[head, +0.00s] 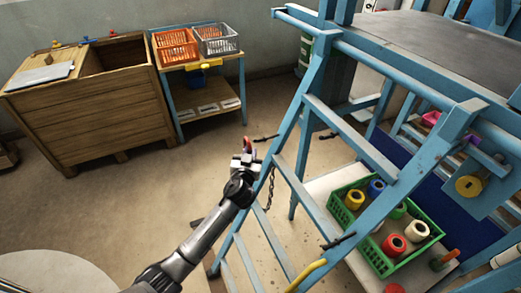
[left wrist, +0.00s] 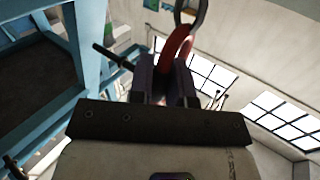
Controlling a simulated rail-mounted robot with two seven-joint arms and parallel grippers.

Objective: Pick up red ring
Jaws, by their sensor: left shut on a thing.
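The red ring (left wrist: 178,42) stands up between the two fingers of my left gripper (left wrist: 168,88) in the left wrist view. The gripper is shut on the ring's lower part. A dark grey loop (left wrist: 197,12) meets the ring's top; I cannot tell whether they are linked. In the head view the red ring (head: 248,143) is small at the tip of my left gripper (head: 246,158), beside the blue ladder-like frame. My right gripper is in neither view.
The blue frame (head: 312,95) stands close on the right, with a hanging chain (head: 271,188) near my gripper. A green crate (head: 368,250) of colored spools sits behind its rungs. A wooden chest (head: 90,118) and a shelf with baskets (head: 178,53) stand back left. Open floor lies between.

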